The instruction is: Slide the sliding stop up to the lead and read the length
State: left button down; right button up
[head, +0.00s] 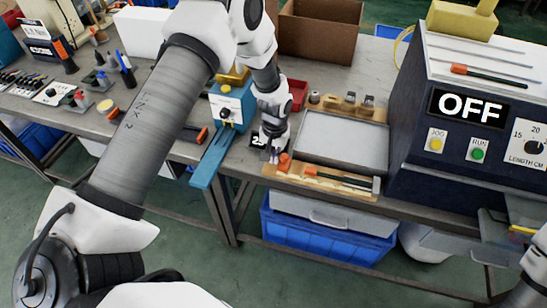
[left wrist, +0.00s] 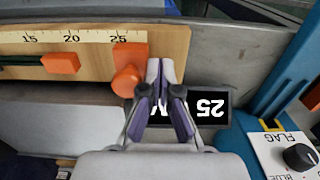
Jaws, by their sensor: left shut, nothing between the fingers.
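The measuring board (head: 335,192) is a wooden strip with a printed scale (left wrist: 70,37) marked 15, 20 and 25. The orange sliding stop (left wrist: 127,68) sits near the 25 mark; it also shows in the head view (head: 284,162). The lead (left wrist: 62,63), an orange plug on a black cable, lies along the board, with a gap between plug and stop. My left gripper (left wrist: 160,77) is shut and empty, its fingertips right beside the stop on the side away from the lead. Whether they touch cannot be told. A black display (left wrist: 210,107) shows 25, partly hidden by the fingers.
A grey tray (head: 345,154) lies behind the board. The dark machine (head: 440,120) reading OFF stands to the right. A blue fixture (head: 212,155) with a knob box stands close on the left of my gripper. Blue crates sit below the bench. Part of my right arm shows at lower right.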

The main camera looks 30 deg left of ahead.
aim_at(286, 156)
pick_arm(q)
jog(key=shift+w+d+b, duration=0.1)
jog(key=shift+w+d, duration=0.1)
jog(key=shift+d, duration=0.6)
jog(key=shift+w+d+b, duration=0.1)
jog(key=shift+w+d, duration=0.1)
jog(key=shift+d, duration=0.6)
jog(key=shift+w+d+b, duration=0.1)
jog(key=shift+w+d, duration=0.1)
jog(key=shift+d, duration=0.6)
jog(key=shift+s+a, duration=0.15)
jog(key=shift+a, duration=0.55)
jog(key=shift+r+p, duration=0.1)
jog(key=shift+p, duration=0.2)
notch_tip(286, 156, up, 7)
jog(key=p, duration=0.5)
jog(key=shift+f, duration=0.2)
